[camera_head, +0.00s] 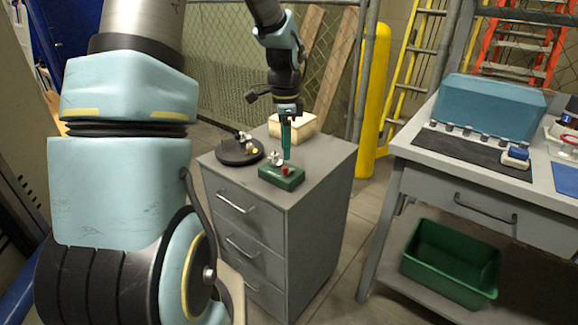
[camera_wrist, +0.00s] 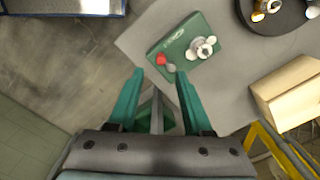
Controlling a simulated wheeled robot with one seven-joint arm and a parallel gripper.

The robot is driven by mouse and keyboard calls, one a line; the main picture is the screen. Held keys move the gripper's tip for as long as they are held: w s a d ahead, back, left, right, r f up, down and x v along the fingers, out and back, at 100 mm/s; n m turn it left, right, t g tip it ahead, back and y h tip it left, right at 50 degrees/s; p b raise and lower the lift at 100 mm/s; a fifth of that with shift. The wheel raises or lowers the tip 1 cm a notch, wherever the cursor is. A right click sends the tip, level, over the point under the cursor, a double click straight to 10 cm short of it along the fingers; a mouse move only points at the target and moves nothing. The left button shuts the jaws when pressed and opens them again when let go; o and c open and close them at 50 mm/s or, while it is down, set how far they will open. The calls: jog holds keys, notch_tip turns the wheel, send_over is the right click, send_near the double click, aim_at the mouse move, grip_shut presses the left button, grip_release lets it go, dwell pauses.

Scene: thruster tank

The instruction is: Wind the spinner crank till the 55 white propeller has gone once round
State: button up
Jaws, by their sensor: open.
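The spinner is a green block (camera_head: 282,178) on top of the grey drawer cabinet, with a white propeller (camera_head: 275,158) and a red crank knob (camera_head: 285,170). In the wrist view the green block (camera_wrist: 178,48) lies ahead of the fingertips, with the white propeller (camera_wrist: 201,48) on its right part and the red knob (camera_wrist: 160,59) at its near left corner on a grey crank. My gripper (camera_head: 287,157) points down above the block, its teal fingers apart. In the wrist view my gripper (camera_wrist: 158,78) is open and empty, its tips just short of the red knob.
A round black stand (camera_head: 228,156) with a small propeller sits left on the cabinet (camera_head: 325,165). A pale wooden box (camera_head: 300,124) stands behind my gripper. A workbench (camera_head: 510,195) with a blue case (camera_head: 492,105) is at right, a green bin (camera_head: 450,262) below it.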

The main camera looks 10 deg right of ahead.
aim_at(285, 167)
notch_tip(285, 167, down, 6)
jog(key=shift+a+f, duration=0.1)
dwell(0.4)
grip_shut()
dwell(0.4)
